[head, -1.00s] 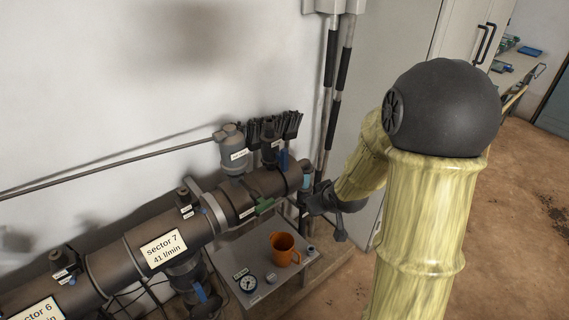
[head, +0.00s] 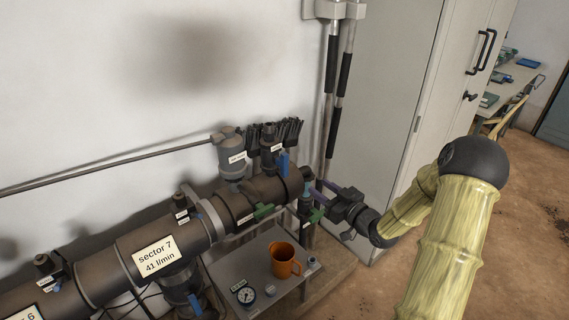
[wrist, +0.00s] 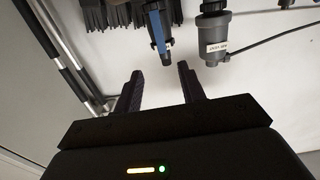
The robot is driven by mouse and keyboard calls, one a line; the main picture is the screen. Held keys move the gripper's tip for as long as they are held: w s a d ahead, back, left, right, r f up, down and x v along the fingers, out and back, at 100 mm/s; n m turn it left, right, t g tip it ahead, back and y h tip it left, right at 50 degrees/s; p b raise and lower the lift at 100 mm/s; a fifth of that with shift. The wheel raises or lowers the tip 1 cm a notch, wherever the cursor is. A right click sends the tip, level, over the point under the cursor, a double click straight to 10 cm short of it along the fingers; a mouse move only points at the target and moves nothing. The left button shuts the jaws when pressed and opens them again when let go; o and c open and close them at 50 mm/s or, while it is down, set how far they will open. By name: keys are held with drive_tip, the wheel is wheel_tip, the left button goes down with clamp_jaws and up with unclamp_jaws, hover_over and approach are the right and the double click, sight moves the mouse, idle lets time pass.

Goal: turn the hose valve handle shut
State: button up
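My gripper (head: 318,192) is at the right end of the thick brown pipe (head: 270,190), its fingers pointing left. In the wrist view my gripper (wrist: 159,72) has its two dark fingers apart with nothing between them. Close to the fingers, a green handle (head: 315,216) sits on a small fitting below the pipe end. Another green handle (head: 263,211) is on the pipe's front. A blue handle (head: 284,163) stands on a dark upright fitting; the wrist view shows this blue handle (wrist: 160,30) just beyond the fingers. I cannot read which label marks the hose valve.
An orange mug (head: 284,261) and a round gauge (head: 245,295) are on a grey panel (head: 230,265) below the pipe. A grey canister (head: 232,155) stands on the pipe. A tall cabinet (head: 390,90) and vertical pipes (head: 334,110) are close behind my arm.

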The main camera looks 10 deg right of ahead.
sight(287, 163)
drive_tip(key=p+x, duration=0.3)
drive_tip(key=x, duration=1.4)
drive_tip(key=shift+w+a, duration=0.1)
drive_tip(key=shift+w, duration=0.05)
clamp_jaws()
